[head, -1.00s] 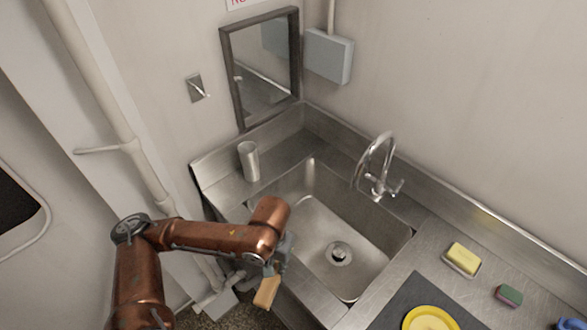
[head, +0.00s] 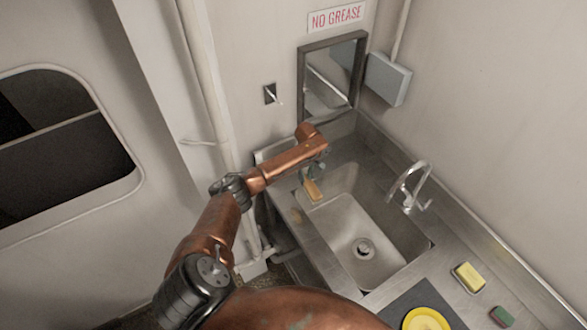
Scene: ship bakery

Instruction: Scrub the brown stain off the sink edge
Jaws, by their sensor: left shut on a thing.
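The steel sink (head: 345,222) is set in a steel counter along the right wall. My left gripper (head: 311,172) is shut on a tan wooden-looking block, perhaps a brush (head: 313,190), which hangs below it. The gripper and block are at the sink's far left corner, over the rim; whether the block touches the steel I cannot tell. My right gripper is not in view.
A faucet (head: 412,187) rises at the sink's right side. A yellow sponge or soap on a dish (head: 468,277), a green sponge (head: 502,316) and a yellow plate (head: 426,320) on a dark mat (head: 395,308) are at the lower right. A framed mirror (head: 332,80) hangs behind.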

